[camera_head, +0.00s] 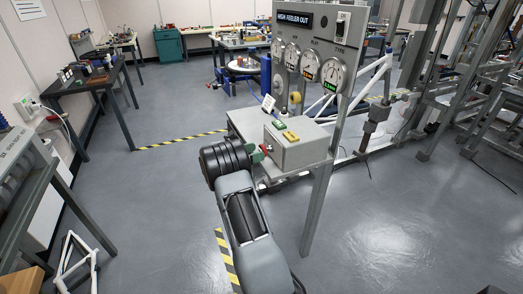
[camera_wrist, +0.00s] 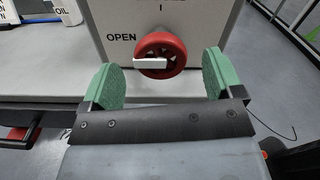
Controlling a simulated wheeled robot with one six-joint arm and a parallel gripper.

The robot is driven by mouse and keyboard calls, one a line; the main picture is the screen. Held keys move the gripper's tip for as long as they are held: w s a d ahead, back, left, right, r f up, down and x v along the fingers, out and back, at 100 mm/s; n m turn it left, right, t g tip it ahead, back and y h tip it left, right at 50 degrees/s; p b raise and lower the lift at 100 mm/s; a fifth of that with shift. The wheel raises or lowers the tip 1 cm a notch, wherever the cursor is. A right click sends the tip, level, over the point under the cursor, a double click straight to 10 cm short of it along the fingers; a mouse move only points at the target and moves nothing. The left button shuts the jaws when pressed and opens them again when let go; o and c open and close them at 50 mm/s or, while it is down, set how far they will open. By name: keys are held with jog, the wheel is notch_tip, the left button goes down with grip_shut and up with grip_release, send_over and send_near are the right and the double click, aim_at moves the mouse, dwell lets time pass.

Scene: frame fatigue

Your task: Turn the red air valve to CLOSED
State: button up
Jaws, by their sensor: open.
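The red air valve (camera_wrist: 161,55) is a round red knob on the front of a grey box (camera_wrist: 101,20). A white pointer bar on the knob lies level, with one end toward the OPEN label at its left. A CLOSED label is not readable in the wrist view. My gripper (camera_wrist: 162,78) is open, its two green fingers spread to either side of the knob and a little below it in the picture. I cannot tell whether either finger touches it. In the head view, the valve (camera_head: 264,147) shows as a small red patch beside my gripper (camera_head: 257,155), partly hidden.
The box stands on a grey bench (camera_head: 239,122) with a gauge panel (camera_head: 314,60) behind it. A metal frame rig (camera_head: 440,90) stands to the right. A workbench (camera_head: 85,83) is at the left. Open floor lies between, with striped tape (camera_head: 182,140).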

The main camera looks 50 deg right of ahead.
jog(key=shift+x, duration=1.6)
jog(key=c, duration=0.9)
